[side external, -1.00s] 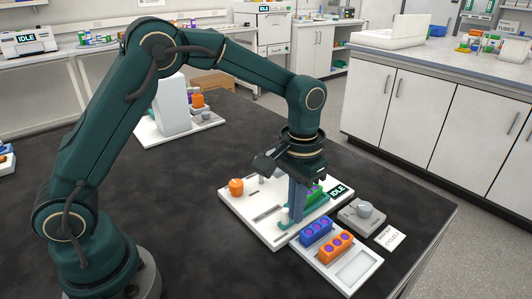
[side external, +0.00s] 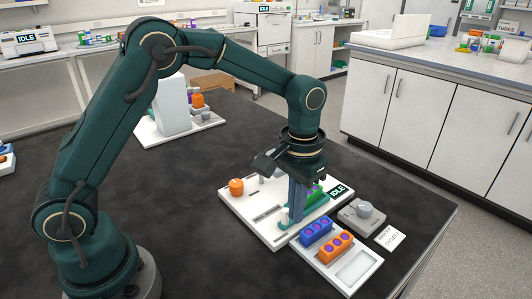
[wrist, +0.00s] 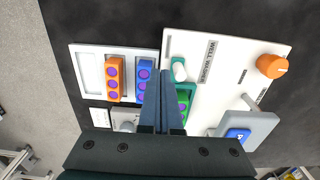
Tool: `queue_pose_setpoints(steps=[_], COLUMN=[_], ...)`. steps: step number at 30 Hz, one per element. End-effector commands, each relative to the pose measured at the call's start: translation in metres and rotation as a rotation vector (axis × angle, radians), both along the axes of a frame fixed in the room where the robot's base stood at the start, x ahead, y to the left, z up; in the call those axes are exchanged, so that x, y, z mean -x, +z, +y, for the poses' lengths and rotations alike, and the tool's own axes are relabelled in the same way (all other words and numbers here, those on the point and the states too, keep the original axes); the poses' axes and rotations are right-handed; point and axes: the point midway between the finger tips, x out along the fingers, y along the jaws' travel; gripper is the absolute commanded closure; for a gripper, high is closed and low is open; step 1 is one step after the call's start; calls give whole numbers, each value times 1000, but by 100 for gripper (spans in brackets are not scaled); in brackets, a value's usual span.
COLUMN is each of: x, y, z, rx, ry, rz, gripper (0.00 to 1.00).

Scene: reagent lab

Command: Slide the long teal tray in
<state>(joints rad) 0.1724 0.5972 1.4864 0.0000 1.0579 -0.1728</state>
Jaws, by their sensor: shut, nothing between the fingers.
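The long teal tray (side external: 320,212) lies on the white device board, carrying a green block (side external: 313,194). A white peg (side external: 285,215) stands at the tray's near-left end. In the wrist view the tray (wrist: 176,62) shows beside the fingers, with the white peg on it and the green block (wrist: 184,99) partly hidden. My gripper (side external: 297,220) points down at the tray with its fingers shut and empty, close behind the peg in the side view. Whether the fingertips touch the tray or peg cannot be told. The fingers hide part of the tray.
The white board (side external: 243,203) carries an orange knob (side external: 236,187) and an IDLE display (side external: 341,190). A white rack (side external: 335,277) beside it holds a blue block (side external: 316,231) and an orange block (side external: 336,247). A grey device (side external: 362,213) stands at the right.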

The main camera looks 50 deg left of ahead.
Motion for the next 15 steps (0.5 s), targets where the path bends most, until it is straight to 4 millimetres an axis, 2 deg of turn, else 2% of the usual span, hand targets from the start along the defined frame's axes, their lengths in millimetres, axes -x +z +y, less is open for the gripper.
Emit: queue_pose_setpoints(steps=[10,15], x=[0,0], y=[0,-7], z=[0,0], rx=[0,0], ry=[0,0], rz=[0,2], gripper=[100,100])
